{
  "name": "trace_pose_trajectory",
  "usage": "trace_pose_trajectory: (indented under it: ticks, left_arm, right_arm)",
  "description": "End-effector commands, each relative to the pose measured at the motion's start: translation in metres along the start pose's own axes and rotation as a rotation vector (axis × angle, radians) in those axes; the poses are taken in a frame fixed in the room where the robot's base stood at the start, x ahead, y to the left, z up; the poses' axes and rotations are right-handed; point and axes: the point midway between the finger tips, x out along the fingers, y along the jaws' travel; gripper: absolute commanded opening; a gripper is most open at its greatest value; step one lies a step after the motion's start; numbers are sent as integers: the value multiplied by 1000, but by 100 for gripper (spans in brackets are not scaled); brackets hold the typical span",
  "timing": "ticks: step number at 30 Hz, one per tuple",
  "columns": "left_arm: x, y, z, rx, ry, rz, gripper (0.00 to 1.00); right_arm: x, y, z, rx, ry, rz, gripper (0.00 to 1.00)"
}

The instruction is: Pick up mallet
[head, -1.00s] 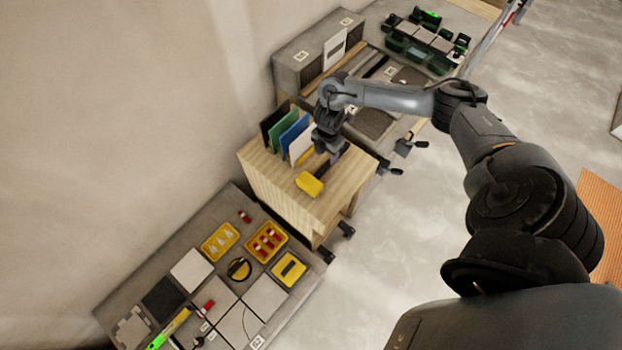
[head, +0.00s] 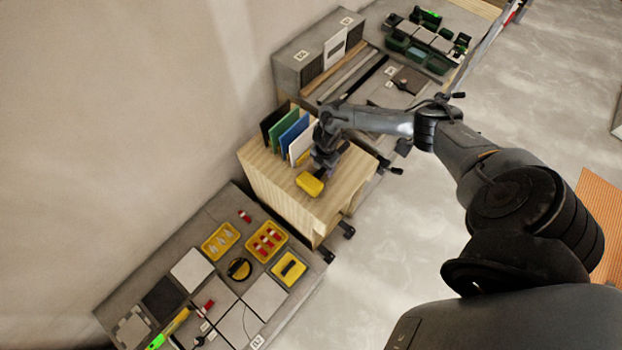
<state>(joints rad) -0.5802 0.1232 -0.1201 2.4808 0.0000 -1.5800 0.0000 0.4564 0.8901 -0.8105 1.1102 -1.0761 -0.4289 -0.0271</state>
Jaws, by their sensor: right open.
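The mallet (head: 309,184) lies on top of the wooden cabinet (head: 290,202), its yellow head toward the front of the top. Its dark handle runs up and right from the head and is mostly hidden under my right gripper. My right gripper (head: 322,170) is open and points down, right over the handle close to the head. I cannot tell whether its fingers are around the handle or just above it. My left gripper is not in view.
Upright black, green, blue and white boards (head: 290,135) stand just left of my right gripper. A low bench (head: 213,262) with tiles and yellow trays (head: 267,242) is at lower left. A grey bench (head: 375,92) with boxes is behind.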

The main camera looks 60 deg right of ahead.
Motion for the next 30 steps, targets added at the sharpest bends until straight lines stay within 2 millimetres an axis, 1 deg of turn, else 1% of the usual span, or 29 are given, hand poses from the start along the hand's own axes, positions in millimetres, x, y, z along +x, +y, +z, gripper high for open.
trace_pose_trajectory:
  ticks: [3,8,9,19,20,30]
  left_arm:
    - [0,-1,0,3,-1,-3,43]
    - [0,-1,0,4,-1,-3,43]
    - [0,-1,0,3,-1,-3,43]
    - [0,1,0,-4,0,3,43]
    - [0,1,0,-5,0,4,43]
    - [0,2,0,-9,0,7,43]
  right_arm:
    - [4,0,0,-1,-1,0,53]
    - [4,0,1,-1,-1,1,53]
    - [4,0,1,-1,-1,1,52]
    - [4,0,1,0,-1,1,1]
    - [4,0,1,0,-1,1,0]
    - [2,1,1,0,0,2,0]
